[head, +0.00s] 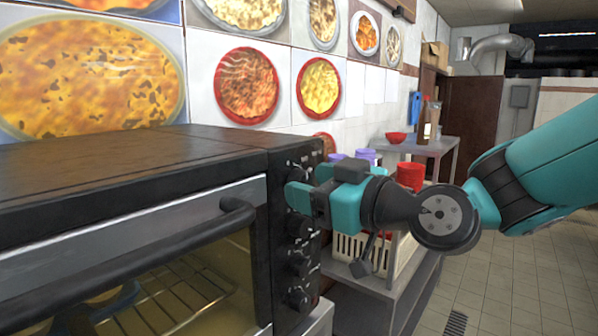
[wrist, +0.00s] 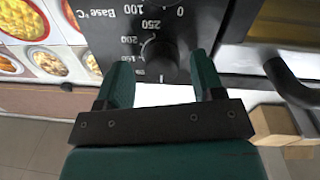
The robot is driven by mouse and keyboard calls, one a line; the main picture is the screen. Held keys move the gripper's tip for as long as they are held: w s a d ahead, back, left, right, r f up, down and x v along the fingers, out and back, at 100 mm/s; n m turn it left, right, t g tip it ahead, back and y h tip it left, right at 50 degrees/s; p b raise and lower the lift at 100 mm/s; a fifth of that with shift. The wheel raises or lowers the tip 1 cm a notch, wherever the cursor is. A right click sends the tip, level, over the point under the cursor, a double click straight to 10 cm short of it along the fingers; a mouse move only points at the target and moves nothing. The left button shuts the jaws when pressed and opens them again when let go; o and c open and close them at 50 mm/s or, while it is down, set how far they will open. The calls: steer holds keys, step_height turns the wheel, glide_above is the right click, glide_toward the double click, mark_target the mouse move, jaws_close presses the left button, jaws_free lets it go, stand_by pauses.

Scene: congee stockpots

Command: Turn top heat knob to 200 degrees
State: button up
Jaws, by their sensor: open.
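The black oven (head: 130,165) has a column of dark knobs on its right front panel. The top heat knob (head: 298,172) is partly hidden by my gripper in the head view. In the wrist view the knob (wrist: 160,60) shows upside down beside white numbers and the words "Base °C"; 200 and 250 are readable, and a white mark shows on its lower side. My gripper (head: 309,188) is open at the panel. In the wrist view its green fingers (wrist: 161,66) lie on either side of the knob with gaps; whether they reach around it is unclear.
A long oven door handle (head: 150,255) sticks out left of the knobs. Lower knobs (head: 300,264) sit below my gripper. A cream basket (head: 350,250) and a red container (head: 409,176) stand on a side table behind. The tiled floor (head: 510,280) at right is clear.

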steer(key=shift+a, duration=0.15)
steer(key=c, duration=0.9)
